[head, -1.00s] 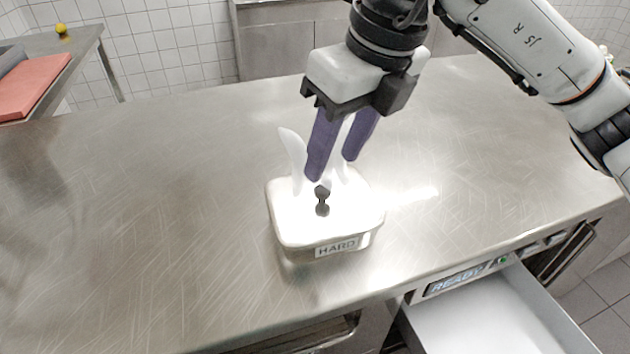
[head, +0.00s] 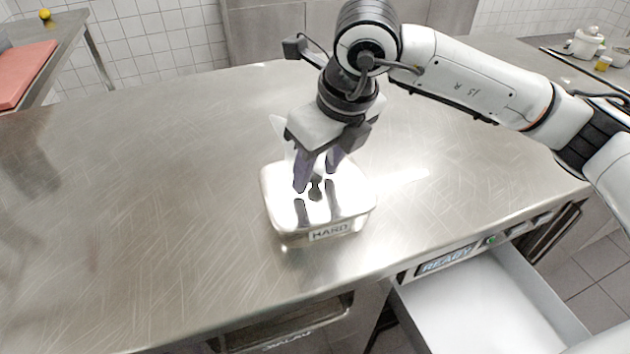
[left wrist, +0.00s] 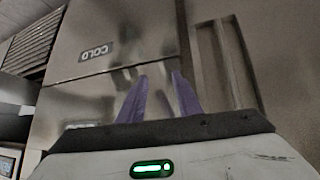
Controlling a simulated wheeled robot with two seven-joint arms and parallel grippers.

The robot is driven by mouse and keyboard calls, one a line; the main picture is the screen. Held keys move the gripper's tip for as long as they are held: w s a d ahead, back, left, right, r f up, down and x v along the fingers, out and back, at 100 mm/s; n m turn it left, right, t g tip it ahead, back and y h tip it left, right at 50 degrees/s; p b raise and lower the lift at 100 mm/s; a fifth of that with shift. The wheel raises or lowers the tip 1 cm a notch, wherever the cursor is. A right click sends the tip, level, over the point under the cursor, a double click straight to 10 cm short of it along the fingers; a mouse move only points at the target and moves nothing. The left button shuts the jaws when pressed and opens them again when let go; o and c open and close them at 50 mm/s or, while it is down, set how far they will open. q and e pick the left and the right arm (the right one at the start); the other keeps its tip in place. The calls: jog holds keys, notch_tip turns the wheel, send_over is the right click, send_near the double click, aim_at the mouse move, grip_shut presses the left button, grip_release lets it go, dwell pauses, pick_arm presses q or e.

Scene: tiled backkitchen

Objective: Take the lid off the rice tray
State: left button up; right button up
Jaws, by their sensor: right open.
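A metal tray (head: 290,240) with a front label reading HARD stands on the steel counter. Its shiny lid (head: 352,190) is on, with a small dark knob (head: 316,190) in the middle, so the contents are hidden. My right gripper (head: 316,181) is open, pointing down, with its purple fingers at either side of the knob, low over the lid. I cannot tell if they touch it. My left gripper (left wrist: 160,88) shows only in the left wrist view, its purple fingers apart and nothing seen between them.
A white pointed thing (head: 278,125) shows behind the tray, partly hidden by my gripper. An open drawer (head: 490,310) sticks out at the lower right by a READY panel (head: 446,261). The counter left of the tray is clear. A cabinet labelled COLD (left wrist: 95,52) shows in the left wrist view.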

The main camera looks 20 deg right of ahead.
grip_shut()
jog(key=shift+r, duration=0.15)
